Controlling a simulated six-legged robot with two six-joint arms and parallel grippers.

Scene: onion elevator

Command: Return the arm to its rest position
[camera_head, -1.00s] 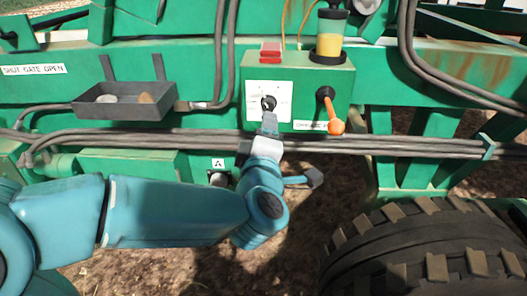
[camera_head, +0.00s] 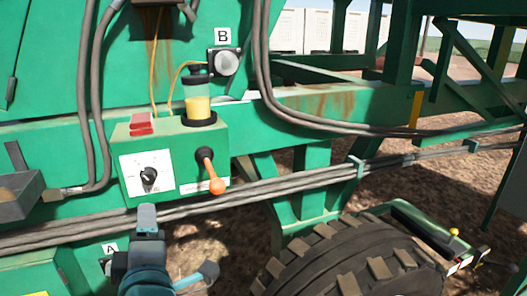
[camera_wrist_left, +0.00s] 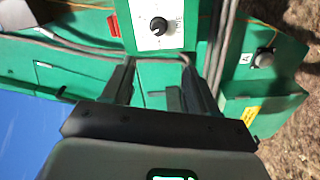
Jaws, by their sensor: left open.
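My left gripper (camera_head: 147,218) is in the lower left of the head view, just below the green control box. Its two fingers (camera_wrist_left: 160,85) stand apart in the wrist view with nothing between them. The black knob (camera_head: 149,175) on its white dial plate is above the gripper and apart from it. The knob also shows in the wrist view (camera_wrist_left: 158,26), beyond the fingertips. An orange-tipped lever (camera_head: 213,180) is on the right of the box. My right gripper does not show.
Grey hoses (camera_head: 290,190) run across below the box. A grey tray (camera_head: 22,203) hangs at the left edge. A large black tyre (camera_head: 345,262) is at the lower right. A round fitting marked B (camera_head: 225,63) is above; bare soil lies below.

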